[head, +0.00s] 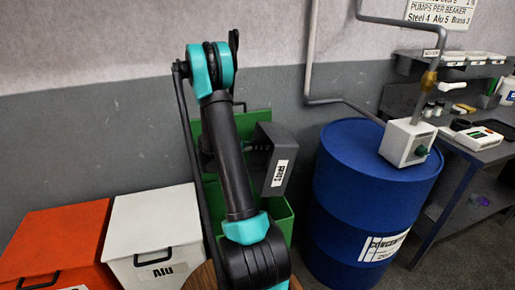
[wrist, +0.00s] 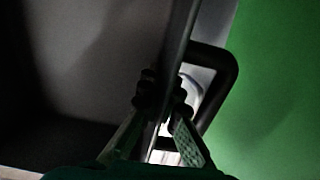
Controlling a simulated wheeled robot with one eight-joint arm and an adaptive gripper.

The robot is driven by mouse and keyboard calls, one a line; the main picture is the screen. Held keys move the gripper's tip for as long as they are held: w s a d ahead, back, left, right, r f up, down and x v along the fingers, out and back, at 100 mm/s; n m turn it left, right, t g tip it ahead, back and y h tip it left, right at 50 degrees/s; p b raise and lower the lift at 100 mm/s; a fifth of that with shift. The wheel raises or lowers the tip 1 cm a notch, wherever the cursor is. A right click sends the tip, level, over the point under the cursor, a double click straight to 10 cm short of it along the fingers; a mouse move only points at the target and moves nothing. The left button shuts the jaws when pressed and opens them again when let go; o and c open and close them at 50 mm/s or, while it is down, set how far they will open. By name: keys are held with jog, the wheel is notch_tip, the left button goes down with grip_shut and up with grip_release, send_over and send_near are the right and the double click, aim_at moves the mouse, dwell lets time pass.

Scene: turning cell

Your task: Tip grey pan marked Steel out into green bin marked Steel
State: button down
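The grey pan (head: 283,143) is tilted steeply on its side above the green bin (head: 281,213), with its white label facing the head camera and too turned to read clearly. The bin's green lid or back (head: 262,119) stands up behind the pan. In the wrist view, my gripper (wrist: 163,103) is shut on the pan's edge beside a black handle (wrist: 232,75). The pan's grey inside (wrist: 95,55) fills the left of that view, and no contents show in the part visible. My arm hides part of the bin in the head view, including any marking.
A white bin marked Alu (head: 150,225) and an orange-red bin (head: 55,240) stand at the left.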

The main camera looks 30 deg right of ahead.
aim_at(271, 147)
jog(key=shift+s+d+y, duration=0.3)
jog(key=shift+d+y, duration=0.6)
jog(key=shift+d, duration=0.05)
jog(key=y, duration=0.1)
jog(key=d+t+y, duration=0.1)
jog(key=d+f+y, duration=0.1)
jog(key=y, duration=0.1)
jog(key=shift+s, duration=0.25)
jog(key=y, duration=0.1)
jog(key=d+f+t+y, duration=0.1)
jog(key=y, duration=0.1)
jog(key=shift+s+d, duration=0.15)
jog(key=shift+d, duration=0.05)
jog(key=f+y, duration=0.1)
jog(key=y, duration=0.1)
jog(key=f+t+y, duration=0.1)
jog(key=f+y, duration=0.1)
jog(key=shift+a+f+y, duration=0.2)
jog(key=shift+a+y, duration=0.1)
jog(key=shift+a, duration=0.1)
jog(key=shift+w+a+f+t+y, duration=0.2)
jog(key=shift+f+t+y, duration=0.3)
jog(key=shift+y, duration=0.4)
jog(key=shift+f, duration=0.1)
